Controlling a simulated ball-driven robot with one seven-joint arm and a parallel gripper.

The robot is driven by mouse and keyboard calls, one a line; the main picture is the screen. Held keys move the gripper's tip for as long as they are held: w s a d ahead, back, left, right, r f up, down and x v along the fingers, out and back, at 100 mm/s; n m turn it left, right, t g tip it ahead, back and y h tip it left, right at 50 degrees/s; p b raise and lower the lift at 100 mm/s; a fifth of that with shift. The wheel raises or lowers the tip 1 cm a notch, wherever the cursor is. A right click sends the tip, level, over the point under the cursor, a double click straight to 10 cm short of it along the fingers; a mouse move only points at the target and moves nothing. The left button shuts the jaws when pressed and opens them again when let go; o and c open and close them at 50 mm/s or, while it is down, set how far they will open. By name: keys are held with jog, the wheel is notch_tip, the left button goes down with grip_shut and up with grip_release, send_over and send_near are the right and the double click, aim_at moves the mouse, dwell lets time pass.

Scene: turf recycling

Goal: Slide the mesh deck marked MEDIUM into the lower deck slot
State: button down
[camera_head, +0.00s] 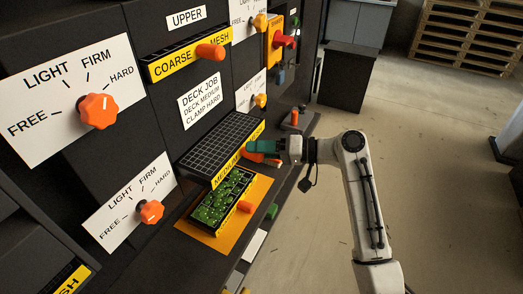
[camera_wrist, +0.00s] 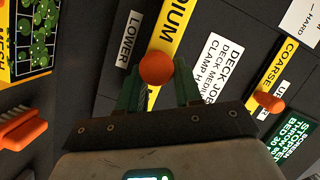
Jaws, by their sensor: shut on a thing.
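The MEDIUM mesh deck (camera_head: 222,138) is a flat black grid with a yellow front strip, lying roughly level and sticking out from the dark machine face. Whether its far edge is inside the lower slot I cannot tell. My gripper (camera_head: 279,151) is shut on the deck's orange handle at its front. In the wrist view the green fingers of my gripper (camera_wrist: 158,88) flank the round orange handle end (camera_wrist: 156,68), in front of the yellow strip (camera_wrist: 177,28). The LOWER label (camera_wrist: 130,42) shows beside the strip. The slot opening is hidden.
The COARSE MESH deck (camera_head: 180,63) sits above, under the UPPER label. A tray of green bits (camera_head: 222,196) stands below on an orange mat (camera_head: 262,190). Orange clamp dials (camera_head: 98,111) (camera_head: 151,211) are at left. Open floor lies right; pallets (camera_head: 465,35) stand behind.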

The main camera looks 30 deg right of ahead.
aim_at(229, 137)
jog(key=shift+w+a+b, duration=0.35)
jog(key=shift+w+a, duration=0.4)
jog(key=shift+w, duration=0.5)
jog(key=shift+w+a+b, duration=0.4)
jog(key=shift+w+a, duration=0.3)
jog(key=shift+w, duration=0.55)
jog(key=shift+w+a+b, duration=0.35)
jog(key=shift+w+a, duration=0.4)
jog(key=shift+w, duration=0.5)
dwell(0.4)
jog(key=c, duration=0.7)
grip_release()
jog(key=shift+f, duration=0.1)
jog(key=b+v, duration=0.1)
jog(key=v, duration=0.9)
jog(key=shift+s+d, duration=0.25)
jog(key=shift+s, duration=0.05)
